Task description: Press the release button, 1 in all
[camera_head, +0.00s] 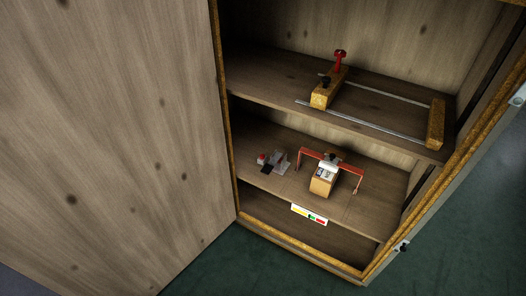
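No part marked as a release button can be made out. A small red button-like knob (262,158) is at the left of the middle shelf, next to a small grey and black device (278,163). A larger red knob (340,55) stands upright at the far end of a wooden block on the upper shelf. Which of these is the release button I cannot tell. Neither of my grippers is in view.
An open wooden cabinet door (110,130) fills the left. The upper shelf holds two wooden blocks (322,96) on metal rails (370,123). A wooden box (322,185) sits under a red frame (327,155). A coloured label (309,214) is on the middle shelf's front.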

